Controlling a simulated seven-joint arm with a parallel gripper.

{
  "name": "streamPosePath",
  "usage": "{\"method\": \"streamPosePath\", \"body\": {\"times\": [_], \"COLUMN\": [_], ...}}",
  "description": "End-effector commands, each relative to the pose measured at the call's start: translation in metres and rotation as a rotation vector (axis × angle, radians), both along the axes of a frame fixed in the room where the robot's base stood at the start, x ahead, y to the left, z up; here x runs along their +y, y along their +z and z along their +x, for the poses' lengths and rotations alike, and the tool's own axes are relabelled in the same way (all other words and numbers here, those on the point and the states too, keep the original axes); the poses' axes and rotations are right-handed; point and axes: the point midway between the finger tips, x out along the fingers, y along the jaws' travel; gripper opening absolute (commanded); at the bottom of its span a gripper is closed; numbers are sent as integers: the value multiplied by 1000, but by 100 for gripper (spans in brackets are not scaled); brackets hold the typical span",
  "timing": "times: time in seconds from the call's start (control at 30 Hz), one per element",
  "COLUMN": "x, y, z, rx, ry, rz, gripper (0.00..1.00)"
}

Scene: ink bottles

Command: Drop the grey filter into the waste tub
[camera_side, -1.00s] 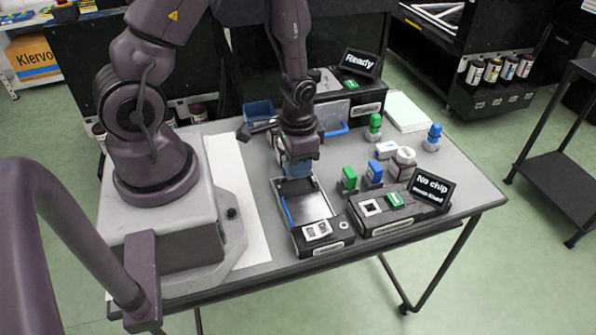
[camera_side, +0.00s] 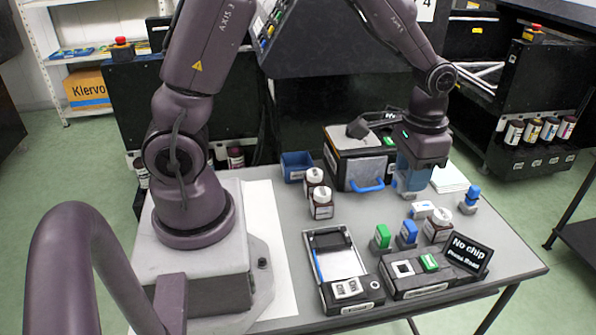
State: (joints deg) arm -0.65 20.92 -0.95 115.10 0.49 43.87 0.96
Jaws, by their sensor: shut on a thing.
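My gripper (camera_side: 409,188) is at the back right of the table, beside the front of the machine with the blue handle. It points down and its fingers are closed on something. The fingers hide the held thing, so I cannot tell what it is. I cannot make out a grey filter for certain. A small open blue tub (camera_side: 296,166) stands at the back left of the table, well to the left of my gripper; I cannot confirm that it is the waste tub, and I cannot see its contents.
The machine (camera_side: 362,165) stands at the back. Two white-capped brown bottles (camera_side: 321,206) stand left of it. An open tray device (camera_side: 340,265) and a "No chip" unit (camera_side: 425,275) lie in front. Green-topped (camera_side: 381,238) and blue-topped (camera_side: 407,234) pieces stand behind the unit.

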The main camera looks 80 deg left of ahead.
Motion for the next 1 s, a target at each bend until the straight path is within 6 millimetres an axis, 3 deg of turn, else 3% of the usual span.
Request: {"method": "streamPosePath", "body": {"times": [0.53, 0.83, 1.0], "x": [1, 1, 36], "y": [2, 50, 50], "z": [-4, -4, -5], "rx": [1, -5, 3], "ry": [28, 27, 35], "rz": [0, 0, 0], "gripper": [8, 8, 8]}}
